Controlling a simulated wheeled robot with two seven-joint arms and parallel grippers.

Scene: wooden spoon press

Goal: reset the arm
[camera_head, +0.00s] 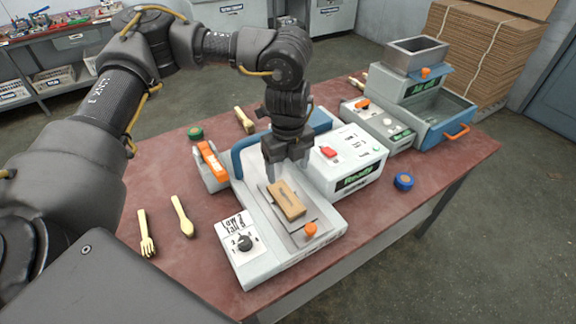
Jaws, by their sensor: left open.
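My left arm reaches in from the left, and its left gripper (287,172) points down over the press (262,252). The gripper is open, with its fingers just behind and above a wooden block (286,200) on the press's metal plate (317,218). I see no object between the fingers. Whether a fingertip touches the block cannot be told. The press has a dial, an orange knob (310,229), a blue handle (248,150) and a white control box (350,160) with a red button and a green display. My right gripper is not in view.
A wooden fork (146,233) and spoon (182,217) lie at the table's left. Another wooden utensil (244,120) lies behind the press. A hopper machine (405,85) stands back right.

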